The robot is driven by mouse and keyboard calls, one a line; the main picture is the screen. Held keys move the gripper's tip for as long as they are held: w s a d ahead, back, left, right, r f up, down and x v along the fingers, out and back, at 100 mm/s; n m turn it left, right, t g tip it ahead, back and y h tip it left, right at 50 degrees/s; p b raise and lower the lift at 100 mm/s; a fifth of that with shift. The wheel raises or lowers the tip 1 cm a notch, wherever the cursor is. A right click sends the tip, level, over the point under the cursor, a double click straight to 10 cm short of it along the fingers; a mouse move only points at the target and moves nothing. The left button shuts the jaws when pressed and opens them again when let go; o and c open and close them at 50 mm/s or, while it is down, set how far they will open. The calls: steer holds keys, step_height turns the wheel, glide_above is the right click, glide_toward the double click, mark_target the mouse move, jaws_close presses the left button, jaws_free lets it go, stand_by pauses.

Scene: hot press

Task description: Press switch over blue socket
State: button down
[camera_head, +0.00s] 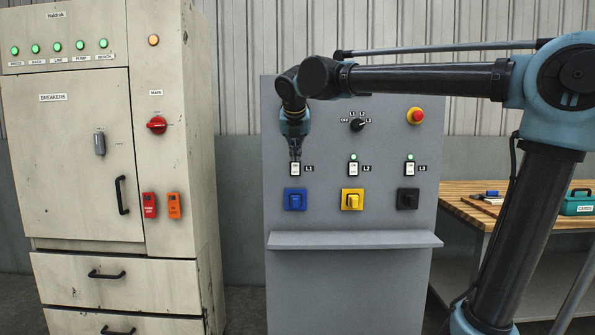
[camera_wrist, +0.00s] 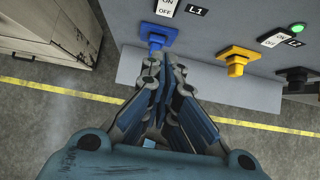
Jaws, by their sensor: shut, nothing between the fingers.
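The L1 switch (camera_head: 295,169) is a small white rocker marked ON and OFF, set directly above the blue socket (camera_head: 295,199) on the grey panel. No green lamp shows above L1; my gripper covers that spot in the head view. My gripper (camera_head: 295,156) is shut and empty, pointing down, with its fingertips at or just above the top of the L1 switch. In the wrist view the switch (camera_wrist: 166,7) is at the top edge, with the blue socket (camera_wrist: 157,38) just beyond my fingertips (camera_wrist: 155,62). I cannot tell whether the fingertips touch the panel.
Switches L2 (camera_head: 353,169) and L3 (camera_head: 409,169), with lit green lamps, sit above the yellow socket (camera_head: 352,200) and black socket (camera_head: 407,199). A grey shelf (camera_head: 352,240) juts out below. A rotary selector (camera_head: 357,124) and red emergency button (camera_head: 415,116) are higher up.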

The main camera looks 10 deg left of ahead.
mark_target(295, 169)
steer(key=w+r+x, duration=0.1)
steer(key=w+x, duration=0.1)
steer(key=x, duration=1)
steer(key=shift+w+a, duration=0.3)
steer(key=shift+a, duration=0.05)
